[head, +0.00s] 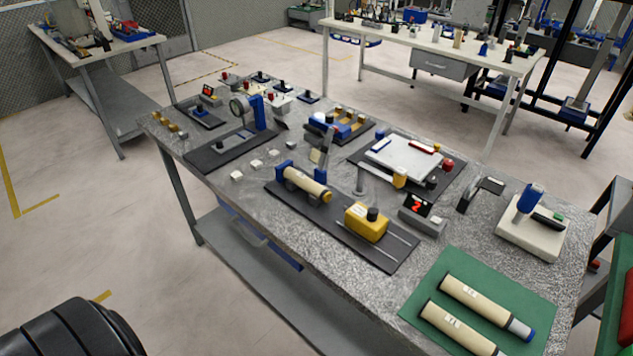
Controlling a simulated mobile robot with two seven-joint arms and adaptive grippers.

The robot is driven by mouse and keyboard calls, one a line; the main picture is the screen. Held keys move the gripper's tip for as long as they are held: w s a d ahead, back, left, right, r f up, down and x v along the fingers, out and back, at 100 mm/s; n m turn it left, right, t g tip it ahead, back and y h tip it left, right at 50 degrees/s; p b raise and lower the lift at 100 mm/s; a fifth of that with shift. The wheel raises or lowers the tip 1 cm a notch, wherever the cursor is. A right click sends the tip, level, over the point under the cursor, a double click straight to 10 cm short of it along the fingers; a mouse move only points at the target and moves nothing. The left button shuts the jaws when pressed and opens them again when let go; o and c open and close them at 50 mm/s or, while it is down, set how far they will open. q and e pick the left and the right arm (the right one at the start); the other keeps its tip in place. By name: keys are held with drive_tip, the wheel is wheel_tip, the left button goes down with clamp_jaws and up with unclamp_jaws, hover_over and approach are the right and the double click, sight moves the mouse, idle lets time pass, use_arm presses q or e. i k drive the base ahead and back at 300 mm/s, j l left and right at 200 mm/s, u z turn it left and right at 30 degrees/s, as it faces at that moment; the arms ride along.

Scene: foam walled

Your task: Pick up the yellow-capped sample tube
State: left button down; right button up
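A cream tube with a yellow end cap (306,184) lies tilted in a blue holder on a black tray (345,232) in the middle of the table. Two larger cream tubes lie side by side on a green mat (447,268) at the table's near right. The upper one (480,301) has a grey collar and a blue cap. The lower one (450,328) runs to the bottom edge of the picture, and its cap colour cannot be made out. Neither of my grippers is in view.
A yellow block with a black knob (366,221) and thin rods share the black tray. A small red-digit display (420,211), a white platform (403,156) and a white device with a blue top (531,232) stand nearby. Other tables stand behind. The floor left of the table is open.

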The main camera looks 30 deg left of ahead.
sight(314, 188)
drive_tip(key=l+z, duration=0.2)
drive_tip(key=z, duration=1.15)
drive_tip(key=k+j+z, duration=0.1)
drive_tip(key=k+j, duration=0.15)
drive_tip(key=j, duration=0.15)
drive_tip(key=k+j, duration=0.2)
drive_tip(key=j, duration=0.2)
drive_tip(key=k+j+z, duration=0.15)
drive_tip(key=j, duration=0.25)
drive_tip(key=k, duration=0.1)
